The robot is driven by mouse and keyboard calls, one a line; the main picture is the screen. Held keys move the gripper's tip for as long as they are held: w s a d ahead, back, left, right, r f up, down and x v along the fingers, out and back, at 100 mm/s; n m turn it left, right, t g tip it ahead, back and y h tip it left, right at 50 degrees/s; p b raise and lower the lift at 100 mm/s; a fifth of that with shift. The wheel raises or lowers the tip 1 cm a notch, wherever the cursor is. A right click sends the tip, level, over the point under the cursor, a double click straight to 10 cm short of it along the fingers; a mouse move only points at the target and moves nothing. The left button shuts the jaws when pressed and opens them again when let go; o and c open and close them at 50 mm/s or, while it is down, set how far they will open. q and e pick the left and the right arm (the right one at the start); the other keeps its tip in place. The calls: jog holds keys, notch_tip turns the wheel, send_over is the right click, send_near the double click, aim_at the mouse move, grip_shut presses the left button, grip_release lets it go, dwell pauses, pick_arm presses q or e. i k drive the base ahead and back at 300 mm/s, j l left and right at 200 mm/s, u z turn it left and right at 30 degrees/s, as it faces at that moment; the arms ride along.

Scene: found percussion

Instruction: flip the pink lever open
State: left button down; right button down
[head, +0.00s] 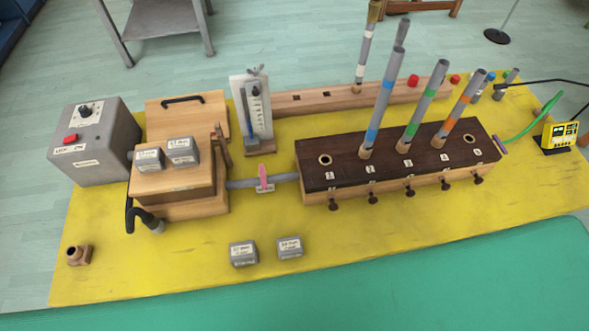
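The pink lever (263,177) stands upright on a valve in the grey pipe (243,183). The pipe runs between the wooden bellows box (180,203) on the left and the dark-topped wooden chest (330,168) on the right. A small white label (264,188) sits at the lever's foot. The lever is in plain sight and nothing touches it. Neither of my grippers shows in the head view.
Two grey weight blocks (243,253) lie on the yellow board (340,235) in front of the pipe. A manometer (252,112) stands behind it. Striped tubes (427,103) rise from the chest. A grey control box (92,143) stands at left.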

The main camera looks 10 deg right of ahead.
aim_at(261, 167)
jog(key=k+l+z, duration=1)
jog(key=k+l, duration=0.1)
jog(key=l, duration=0.1)
